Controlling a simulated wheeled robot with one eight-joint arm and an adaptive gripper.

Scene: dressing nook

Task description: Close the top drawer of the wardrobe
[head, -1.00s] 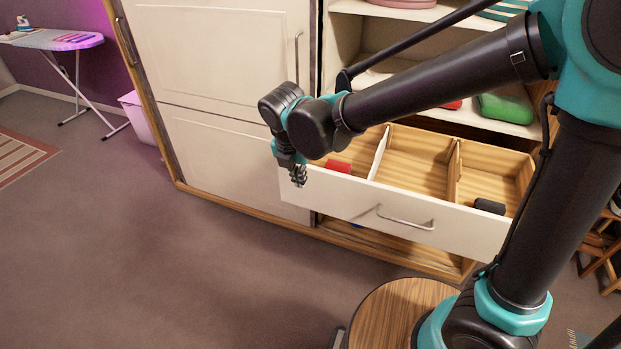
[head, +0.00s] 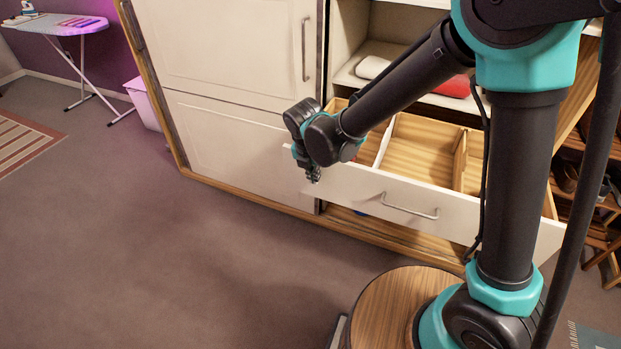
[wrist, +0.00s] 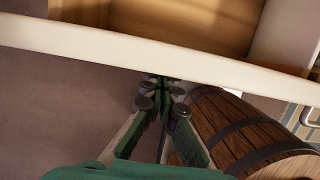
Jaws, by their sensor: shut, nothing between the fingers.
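The wardrobe (head: 230,60) is cream with a wooden frame. Its top drawer (head: 345,190) is pulled out, with a white front, a metal handle (head: 410,207) and wooden dividers inside. My gripper (head: 315,178) is at the left end of the drawer front, on its outer side, pointing down. In the wrist view the gripper (wrist: 160,85) is shut and empty, its tips close to the white drawer front (wrist: 120,50). I cannot tell whether they touch it. My arm hides the drawer's right part and some of its inside.
Open shelves with a red folded item (head: 452,86) are above the drawer. A shoe rack (head: 590,205) stands at the right. An ironing board (head: 60,24) and a pink bin (head: 143,103) are at the far left. The floor (head: 180,270) in front is clear.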

